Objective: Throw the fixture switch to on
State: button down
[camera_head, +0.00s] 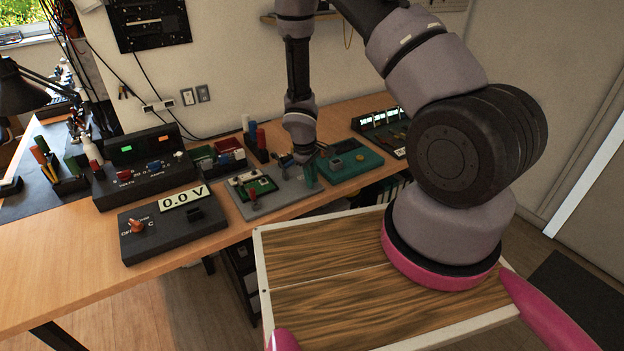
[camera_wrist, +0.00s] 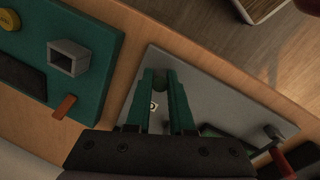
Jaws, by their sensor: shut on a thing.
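The grey fixture plate (camera_head: 287,200) lies on the bench and carries a small green board (camera_head: 262,187) and a red-handled lever (camera_head: 253,200). In the wrist view the plate (camera_wrist: 220,98) fills the middle, with the red handle (camera_wrist: 283,163) at the lower right. My gripper (camera_head: 310,178) reaches down over the plate's right part. In the wrist view its green fingers (camera_wrist: 161,88) are shut on a small dark round knob (camera_wrist: 160,82) on the plate. The knob looks like the fixture switch; its on or off position cannot be told.
A teal box (camera_head: 352,164) stands right of the plate; the wrist view shows its grey socket (camera_wrist: 68,58) and orange lever (camera_wrist: 64,107). A black meter (camera_head: 172,229) reading 0.0 V stands left. A black power unit (camera_head: 148,172) is behind. The bench front is clear.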

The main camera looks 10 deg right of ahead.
jog(key=g, duration=0.1)
jog(key=w+g, duration=0.1)
jog(key=g+h, duration=0.1)
jog(key=g, duration=0.1)
jog(key=shift+w+a+r, duration=0.1)
jog(key=shift+w+a, duration=0.2)
jog(key=shift+a, duration=0.05)
jog(key=shift+w+a+n+g+h, duration=0.15)
jog(key=shift+w+g+h, duration=0.25)
jog(key=shift+g, duration=0.65)
jog(key=shift+w+n+g+h, duration=0.3)
jog(key=shift+g+h, duration=0.2)
jog(key=shift+g, duration=0.55)
jog(key=c, duration=1.1)
grip_release()
jog(key=v, duration=1)
jog(key=shift+w+a+r, duration=0.1)
jog(key=shift+w+a, duration=0.15)
jog(key=shift+w, duration=0.1)
